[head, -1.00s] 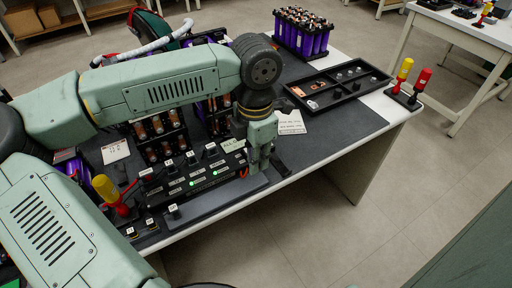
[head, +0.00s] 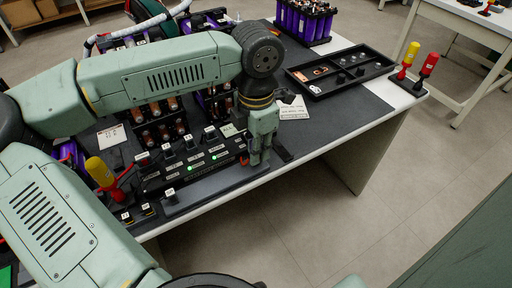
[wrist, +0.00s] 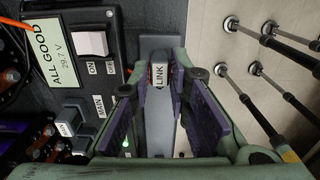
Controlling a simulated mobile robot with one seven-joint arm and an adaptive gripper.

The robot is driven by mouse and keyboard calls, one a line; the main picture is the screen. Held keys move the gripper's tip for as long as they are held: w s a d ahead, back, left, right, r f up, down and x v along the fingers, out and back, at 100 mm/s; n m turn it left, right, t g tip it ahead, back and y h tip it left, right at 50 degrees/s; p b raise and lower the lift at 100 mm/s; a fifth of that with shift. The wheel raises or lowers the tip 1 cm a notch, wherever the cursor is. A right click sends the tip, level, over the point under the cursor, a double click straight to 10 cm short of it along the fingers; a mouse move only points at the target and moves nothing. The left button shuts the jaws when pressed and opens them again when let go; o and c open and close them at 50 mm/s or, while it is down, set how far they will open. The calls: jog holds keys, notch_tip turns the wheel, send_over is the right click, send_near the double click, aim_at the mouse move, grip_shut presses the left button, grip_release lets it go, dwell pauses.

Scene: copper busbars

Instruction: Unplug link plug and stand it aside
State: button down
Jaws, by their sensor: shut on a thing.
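In the wrist view the link plug (wrist: 159,100) is a long grey piece with a white "LINK" label. It stands between the two purple pads of my gripper (wrist: 160,85), which is shut on it. In the head view my gripper (head: 260,158) points down at the right end of the black panel (head: 190,180) near the table's front edge. The plug is mostly hidden there by the fingers. I cannot tell whether its lower end is seated in a socket.
An "ALL GOOD 29.7 V" display (wrist: 55,50) and an ON/OFF switch (wrist: 91,42) are beside the plug. Several small labelled plugs line the panel. A black parts tray (head: 345,72) lies at the back right. Dark mat (head: 335,120) right of my gripper is mostly clear.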

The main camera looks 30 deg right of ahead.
jog(key=shift+f+b, duration=0.25)
jog(key=shift+b, duration=0.25)
dwell(0.4)
jog(key=c, duration=1.4)
grip_release()
jog(key=shift+c, duration=0.2)
jog(key=shift+r, duration=0.1)
jog(key=shift+r+p, duration=1.5)
jog(key=shift+r, duration=1.5)
